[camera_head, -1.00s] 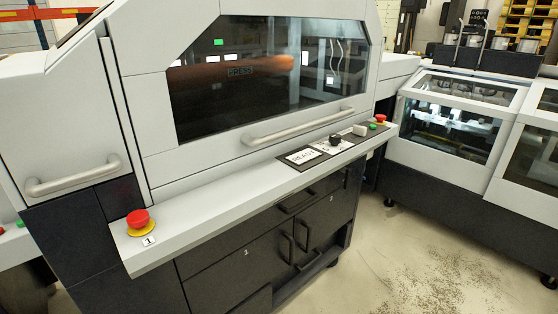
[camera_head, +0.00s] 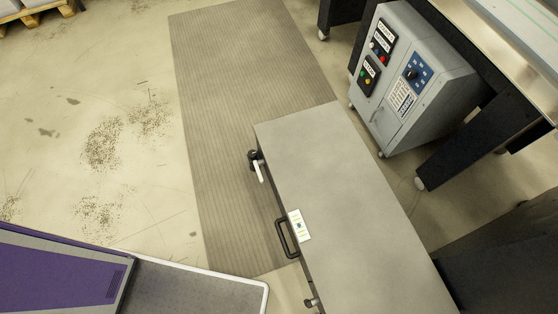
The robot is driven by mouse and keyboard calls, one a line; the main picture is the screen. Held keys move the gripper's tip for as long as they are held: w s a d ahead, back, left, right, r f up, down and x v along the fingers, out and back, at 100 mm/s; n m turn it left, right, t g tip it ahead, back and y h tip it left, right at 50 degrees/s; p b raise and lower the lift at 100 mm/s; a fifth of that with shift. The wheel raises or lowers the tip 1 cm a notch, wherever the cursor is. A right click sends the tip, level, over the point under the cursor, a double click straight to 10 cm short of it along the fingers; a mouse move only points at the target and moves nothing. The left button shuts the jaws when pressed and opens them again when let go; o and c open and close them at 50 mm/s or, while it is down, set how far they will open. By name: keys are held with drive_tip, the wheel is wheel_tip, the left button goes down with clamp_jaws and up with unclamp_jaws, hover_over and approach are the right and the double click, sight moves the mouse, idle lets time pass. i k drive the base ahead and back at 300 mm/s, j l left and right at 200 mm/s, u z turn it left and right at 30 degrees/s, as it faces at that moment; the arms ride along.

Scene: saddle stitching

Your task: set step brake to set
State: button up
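A long grey step (camera_head: 340,190) lies across the lower middle of the head view. A small lever with a white grip (camera_head: 259,172) and a dark pivot (camera_head: 253,156) sits on its left side near the far end; it looks like the step brake. A label with small markings (camera_head: 299,226) is on the step's edge, beside a black handle (camera_head: 286,238). The label is too small to read, so I cannot tell which position the lever is in. My gripper is not in view.
A ribbed mat (camera_head: 235,90) lies along the step's left side. A grey control cabinet (camera_head: 410,80) with buttons and a dial stands at upper right, beside a dark-legged table (camera_head: 448,160). Open floor (camera_head: 70,130) with scattered debris is on the left.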

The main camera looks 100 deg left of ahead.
sight(256, 163)
drive_tip(key=k+u, duration=0.85)
drive_tip(key=u, duration=0.2)
drive_tip(key=k+j, duration=0.3)
drive_tip(key=k, duration=0.2)
